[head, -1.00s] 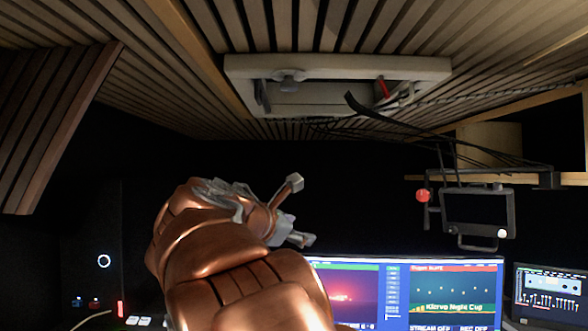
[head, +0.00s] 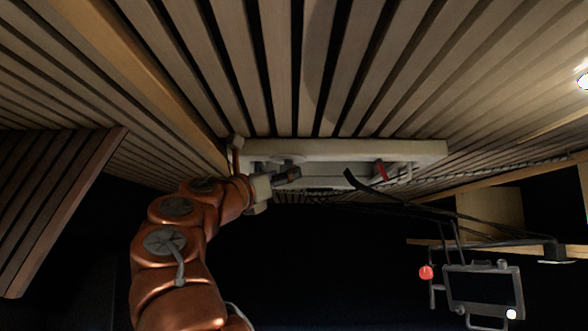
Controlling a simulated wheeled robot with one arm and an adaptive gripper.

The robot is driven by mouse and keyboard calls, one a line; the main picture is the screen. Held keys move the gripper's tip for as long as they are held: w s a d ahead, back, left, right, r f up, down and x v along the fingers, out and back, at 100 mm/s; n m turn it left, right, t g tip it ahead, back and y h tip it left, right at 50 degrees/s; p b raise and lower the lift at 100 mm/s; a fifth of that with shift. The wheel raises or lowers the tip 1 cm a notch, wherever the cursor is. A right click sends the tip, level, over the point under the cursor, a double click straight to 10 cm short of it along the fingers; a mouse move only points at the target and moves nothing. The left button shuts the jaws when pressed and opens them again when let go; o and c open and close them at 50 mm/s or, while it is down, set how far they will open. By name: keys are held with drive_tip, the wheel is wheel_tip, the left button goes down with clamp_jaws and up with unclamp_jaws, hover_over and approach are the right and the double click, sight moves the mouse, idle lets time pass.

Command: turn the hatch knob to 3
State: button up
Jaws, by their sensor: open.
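The hatch (head: 415,152) is a pale framed panel in the slatted ceiling, seen at a shallow angle in the head view. Its grey round knob (head: 288,159) sits on the near-left part of the frame. My gripper (head: 268,158) is open at the left end of the hatch, with one finger up at the frame's left corner and a dark finger just below the knob in the picture. I cannot tell whether it touches the knob. The knob's markings and pointer are too small to read.
A red lever (head: 381,171) and dark cables (head: 400,196) hang at the hatch's right side. A small monitor (head: 482,288) with a red ball-like part (head: 426,272) hangs at lower right. A slatted panel (head: 55,195) stands at left. The space below the hatch looks dark and clear.

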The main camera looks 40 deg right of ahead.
drive_tip(key=p+x, duration=0.1)
drive_tip(key=x, duration=0.4)
drive_tip(key=shift+c, duration=0.2)
drive_tip(key=c, duration=1)
